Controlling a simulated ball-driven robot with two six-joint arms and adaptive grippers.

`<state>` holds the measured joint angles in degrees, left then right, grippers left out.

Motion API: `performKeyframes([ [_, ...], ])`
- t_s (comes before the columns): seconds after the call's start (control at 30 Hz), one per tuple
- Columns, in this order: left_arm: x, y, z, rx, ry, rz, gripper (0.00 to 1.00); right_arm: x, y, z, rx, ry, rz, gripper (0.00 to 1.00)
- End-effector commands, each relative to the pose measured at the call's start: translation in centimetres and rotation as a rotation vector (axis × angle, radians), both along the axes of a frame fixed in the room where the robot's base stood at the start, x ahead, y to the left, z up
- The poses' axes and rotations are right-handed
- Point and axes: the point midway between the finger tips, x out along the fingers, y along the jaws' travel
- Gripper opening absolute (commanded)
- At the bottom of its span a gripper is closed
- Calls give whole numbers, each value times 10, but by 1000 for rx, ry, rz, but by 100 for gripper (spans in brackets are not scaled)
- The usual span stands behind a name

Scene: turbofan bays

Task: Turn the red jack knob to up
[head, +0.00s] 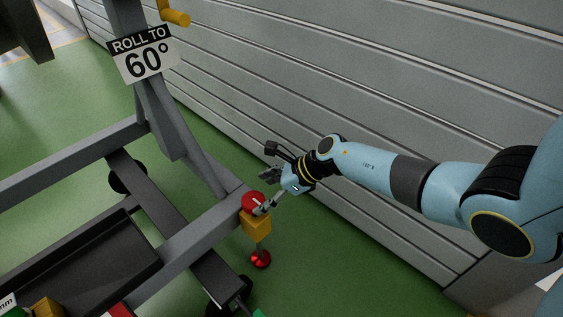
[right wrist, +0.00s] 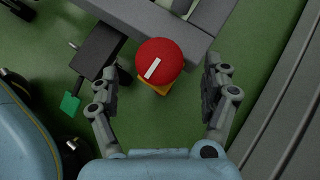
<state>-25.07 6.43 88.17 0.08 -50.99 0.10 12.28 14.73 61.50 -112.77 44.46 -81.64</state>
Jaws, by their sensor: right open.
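The red jack knob (head: 252,202) sits on top of a yellow block (head: 257,224) at the end of a grey frame beam. A red foot (head: 261,259) shows below the block. In the right wrist view the round red knob (right wrist: 159,61) has a white mark slanting on its top. My right gripper (head: 268,195) is at the knob in the head view. In the right wrist view its two fingers (right wrist: 161,82) are spread, one on each side below the knob, with a gap to it. My left gripper is not in view.
The grey stand carries a "ROLL TO 60°" sign (head: 143,53) and a yellow handle (head: 175,17). A black caster (head: 128,176) stands below it. A grey slatted wall (head: 400,80) runs behind my right arm. Green floor is open between the wall and the frame.

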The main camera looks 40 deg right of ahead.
Motion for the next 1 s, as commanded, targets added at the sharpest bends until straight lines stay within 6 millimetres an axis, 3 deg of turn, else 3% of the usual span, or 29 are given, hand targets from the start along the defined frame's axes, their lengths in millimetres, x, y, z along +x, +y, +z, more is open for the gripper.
performKeyframes([
  [0.2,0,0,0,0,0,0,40,-23,-20,30,-3,0,4,82],
  [0.37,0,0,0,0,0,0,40,-32,-29,44,-1,-1,3,82],
  [1.0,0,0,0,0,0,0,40,-35,-31,48,1,1,1,82],
])
